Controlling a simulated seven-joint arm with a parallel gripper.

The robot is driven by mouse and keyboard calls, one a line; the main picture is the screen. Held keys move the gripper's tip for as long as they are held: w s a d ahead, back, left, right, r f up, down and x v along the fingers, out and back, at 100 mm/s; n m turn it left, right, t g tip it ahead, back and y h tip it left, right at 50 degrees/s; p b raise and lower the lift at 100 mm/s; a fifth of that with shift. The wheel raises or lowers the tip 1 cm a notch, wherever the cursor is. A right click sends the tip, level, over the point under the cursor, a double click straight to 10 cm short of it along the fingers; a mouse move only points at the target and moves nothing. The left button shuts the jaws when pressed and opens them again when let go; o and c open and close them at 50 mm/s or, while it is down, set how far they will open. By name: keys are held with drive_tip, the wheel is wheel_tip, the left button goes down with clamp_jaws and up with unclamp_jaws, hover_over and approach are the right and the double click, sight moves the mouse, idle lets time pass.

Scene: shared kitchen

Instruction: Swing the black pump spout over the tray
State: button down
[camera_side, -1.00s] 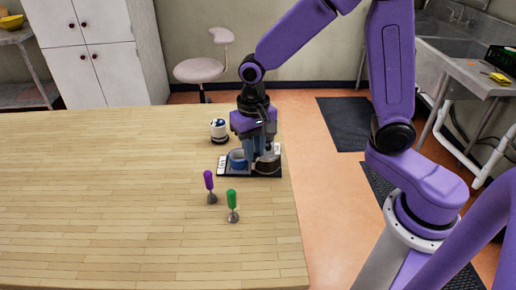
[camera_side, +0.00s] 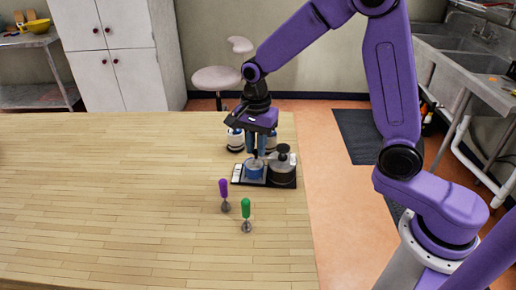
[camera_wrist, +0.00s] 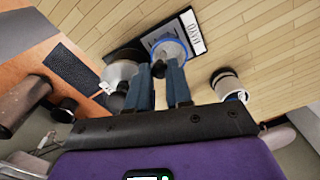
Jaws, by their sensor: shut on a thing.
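A dark pump dispenser (camera_side: 283,172) stands upright on the right part of a black tray (camera_side: 243,182) with white panels. It also shows as a silvery round body in the wrist view (camera_wrist: 117,74). A blue cup (camera_side: 254,170) stands on the tray left of the dispenser. My gripper (camera_side: 256,154) points down above this cup. In the wrist view, the black pump spout (camera_wrist: 158,69) lies between my fingertips, which are shut on it, near the blue-rimmed cup's edge. The spout's join to the pump head is hard to make out.
A purple-handled tool (camera_side: 223,190) and a green-handled tool (camera_side: 246,210) stand in front. The table's right edge is close; its left side is clear.

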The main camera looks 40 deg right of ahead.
drive_tip(key=shift+w+d+m, duration=0.5)
drive_tip(key=shift+w+m, duration=0.05)
drive_tip(key=shift+m, duration=0.65)
drive_tip(key=c, duration=1)
unclamp_jaws()
wheel_tip(320, 180, up, 18)
drive_tip(key=shift+f, duration=0.25)
